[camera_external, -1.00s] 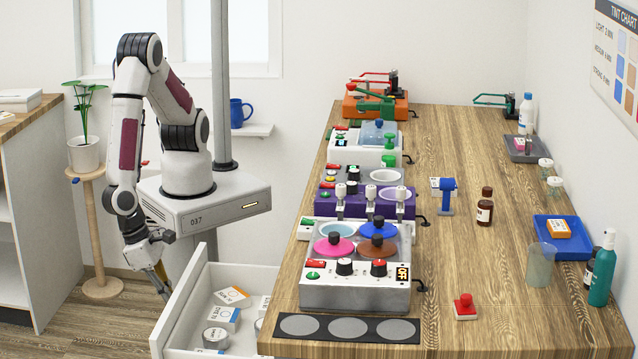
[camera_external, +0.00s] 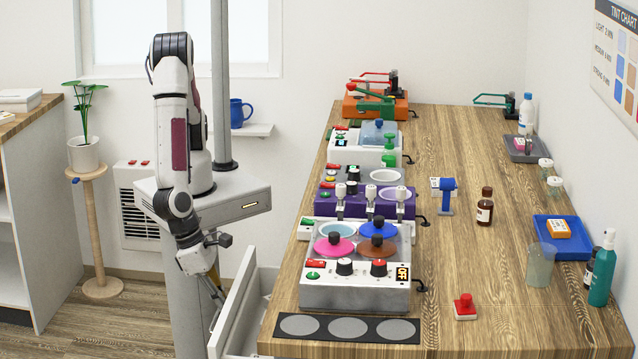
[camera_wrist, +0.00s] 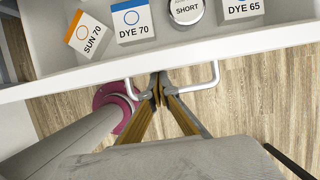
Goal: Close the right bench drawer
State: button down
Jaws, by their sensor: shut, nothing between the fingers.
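The white bench drawer (camera_external: 241,302) stands partly open at the left side of the wooden bench. In the wrist view its front edge (camera_wrist: 50,90) runs across the picture, with a bent metal handle (camera_wrist: 214,76) on its outer face. My gripper (camera_external: 219,300) is low, just outside the drawer front. In the wrist view my gripper (camera_wrist: 158,88) has its fingertips together at the drawer front, between the two ends of the handle. They hide the handle's middle, and I cannot tell whether they touch. A SUN 70 box (camera_wrist: 88,34), DYE 70 box (camera_wrist: 133,20) and round SHORT tin (camera_wrist: 186,10) lie inside.
The bench top (camera_external: 470,270) carries a steel wax warmer (camera_external: 355,290) and a dark mat (camera_external: 290,338) above the drawer. A plant stand (camera_external: 98,230) is at the left. A pinkish round base (camera_wrist: 112,98) and grey post show beside my fingers.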

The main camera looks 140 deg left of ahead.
jog(key=w+a, duration=0.8)
jog(key=shift+a, duration=0.1)
jog(key=shift+w+a, duration=0.2)
jog(key=shift+w, duration=0.1)
jog(key=shift+w+a+r, duration=0.1)
jog(key=shift+r, duration=0.2)
jog(key=shift+v, duration=0.9)
jog(key=v, duration=0.8)
jog(key=shift+s+d+f, duration=0.15)
jog(key=shift+s+d, duration=0.1)
